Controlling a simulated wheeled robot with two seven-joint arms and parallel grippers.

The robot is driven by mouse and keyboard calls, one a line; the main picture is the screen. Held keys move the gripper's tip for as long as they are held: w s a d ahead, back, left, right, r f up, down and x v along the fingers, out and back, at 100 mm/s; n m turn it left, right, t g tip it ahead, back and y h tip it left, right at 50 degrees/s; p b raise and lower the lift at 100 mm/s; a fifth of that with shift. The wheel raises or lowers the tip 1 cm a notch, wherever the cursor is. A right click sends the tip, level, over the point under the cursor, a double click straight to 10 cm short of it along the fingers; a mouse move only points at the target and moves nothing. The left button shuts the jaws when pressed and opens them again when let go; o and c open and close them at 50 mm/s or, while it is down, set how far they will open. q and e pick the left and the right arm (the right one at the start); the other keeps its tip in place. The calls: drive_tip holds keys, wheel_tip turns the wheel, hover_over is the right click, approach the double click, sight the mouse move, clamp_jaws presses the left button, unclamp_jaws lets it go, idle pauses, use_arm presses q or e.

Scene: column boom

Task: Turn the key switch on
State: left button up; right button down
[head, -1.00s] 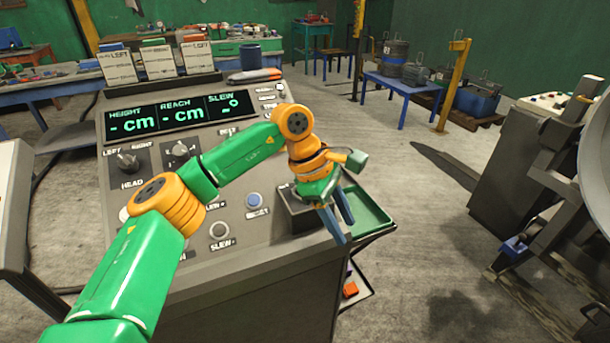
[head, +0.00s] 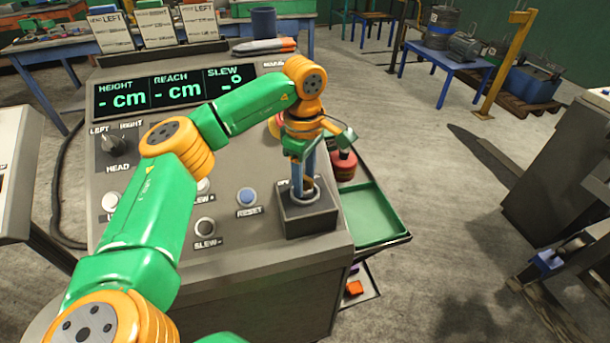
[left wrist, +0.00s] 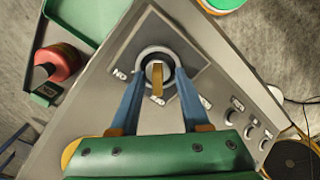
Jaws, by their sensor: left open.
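The key switch (head: 309,192) sits on a raised dark box (head: 307,221) at the console's lower right corner. In the left wrist view, its round pale collar (left wrist: 154,51) surrounds a brass-coloured key (left wrist: 157,80). My left gripper (head: 303,188) points down over the switch. In the left wrist view, its two blue fingers (left wrist: 160,76) are open, one on each side of the key. I cannot tell whether they touch it. In the head view, my gripper partly hides the key. My right gripper is not in view.
The console (head: 255,262) carries a display (head: 185,88) showing dashes, a head selector knob (head: 113,144) and a blue reset button (head: 247,196). A green tray (head: 372,215) and a red object (head: 343,165) are just right of the switch. A marker-like object (head: 264,45) lies along the console's top.

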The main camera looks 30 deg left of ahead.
use_arm(q)
drive_tip(key=shift+w+f, duration=0.1)
drive_tip(key=shift+w, duration=0.2)
drive_tip(key=shift+c, duration=0.8)
drive_tip(key=shift+s, duration=0.15)
clamp_jaws()
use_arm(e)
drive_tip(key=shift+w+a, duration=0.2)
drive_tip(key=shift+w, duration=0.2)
use_arm(q)
drive_tip(key=shift+m+p, duration=0.4)
drive_tip(key=shift+m, duration=0.3)
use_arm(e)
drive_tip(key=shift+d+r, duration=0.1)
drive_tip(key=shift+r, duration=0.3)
use_arm(q)
drive_tip(key=shift+r+m+p, duration=0.2)
drive_tip(key=shift+m+p, duration=0.2)
drive_tip(key=shift+m, duration=0.3)
drive_tip(key=shift+m+p, duration=0.65)
drive_tip(key=shift+m, duration=1.45)
drive_tip(key=shift+m+p, duration=0.4)
drive_tip(key=shift+m, duration=2.4)
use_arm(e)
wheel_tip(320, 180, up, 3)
use_arm(q)
drive_tip(key=shift+m, duration=1.7)
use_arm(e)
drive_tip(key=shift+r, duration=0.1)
